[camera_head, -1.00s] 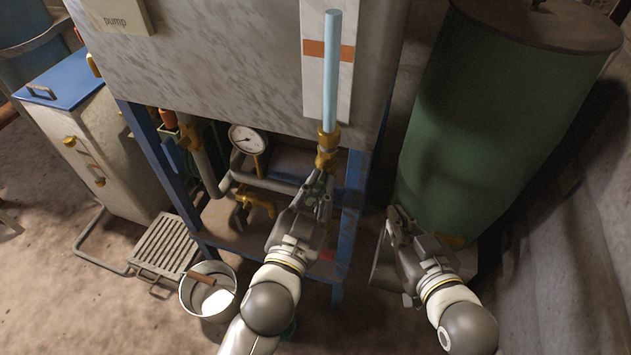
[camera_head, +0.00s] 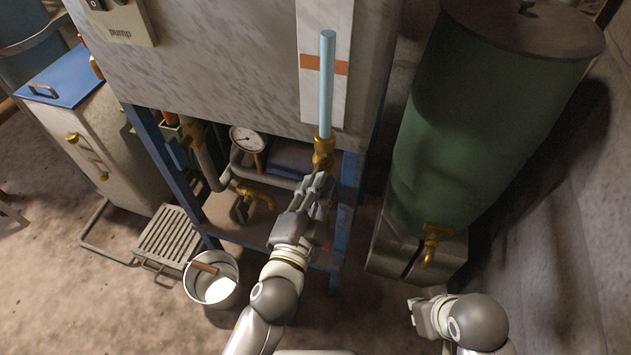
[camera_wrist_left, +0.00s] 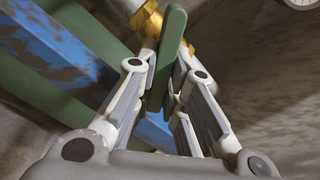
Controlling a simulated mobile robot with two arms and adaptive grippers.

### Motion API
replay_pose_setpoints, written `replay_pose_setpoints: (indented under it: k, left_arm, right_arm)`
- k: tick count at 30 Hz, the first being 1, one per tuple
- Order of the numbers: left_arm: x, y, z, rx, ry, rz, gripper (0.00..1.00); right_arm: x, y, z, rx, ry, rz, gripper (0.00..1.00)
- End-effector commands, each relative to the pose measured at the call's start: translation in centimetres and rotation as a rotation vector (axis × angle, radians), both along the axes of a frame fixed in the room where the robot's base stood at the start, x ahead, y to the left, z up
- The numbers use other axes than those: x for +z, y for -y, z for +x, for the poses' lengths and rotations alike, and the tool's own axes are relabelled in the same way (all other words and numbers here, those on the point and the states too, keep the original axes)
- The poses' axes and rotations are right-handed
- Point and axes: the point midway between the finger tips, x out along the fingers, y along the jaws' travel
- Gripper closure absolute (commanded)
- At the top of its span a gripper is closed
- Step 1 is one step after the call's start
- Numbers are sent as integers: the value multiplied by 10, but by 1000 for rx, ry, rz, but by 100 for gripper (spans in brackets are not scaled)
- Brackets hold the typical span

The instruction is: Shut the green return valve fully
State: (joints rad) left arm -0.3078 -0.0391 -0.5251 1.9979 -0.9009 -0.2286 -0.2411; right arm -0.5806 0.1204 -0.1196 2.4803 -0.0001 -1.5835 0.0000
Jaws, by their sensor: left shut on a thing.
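The green valve lever (camera_wrist_left: 168,55) stands between the fingers of my left gripper (camera_wrist_left: 166,95) in the left wrist view, and the gripper is shut on it. The lever's far end meets a brass valve body (camera_wrist_left: 178,35). In the head view my left gripper (camera_head: 320,188) is just below the brass fitting (camera_head: 323,155) under the pale blue sight tube (camera_head: 327,85). The lever is hidden there by the gripper. My right gripper (camera_head: 420,317) is low at the right, apart from everything; its fingers do not show clearly.
A blue frame (camera_head: 350,190) carries the grey tank (camera_head: 240,60). A pressure gauge (camera_head: 247,139) and another brass tap (camera_head: 258,194) are left of my left gripper. A metal bucket (camera_head: 212,280) stands on the floor. A green drum (camera_head: 480,110) with a brass tap (camera_head: 432,243) is at right.

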Motion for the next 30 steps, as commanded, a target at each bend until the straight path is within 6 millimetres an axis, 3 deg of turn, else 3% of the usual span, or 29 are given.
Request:
replay_pose_setpoints:
  k: [15,30]
  left_arm:
    - [-4,3,0,-1,144,433,100]
    - [-6,3,0,-1,208,630,100]
  right_arm:
    - [12,0,0,0,2,0,100]
    - [13,-1,1,1,4,1,100]
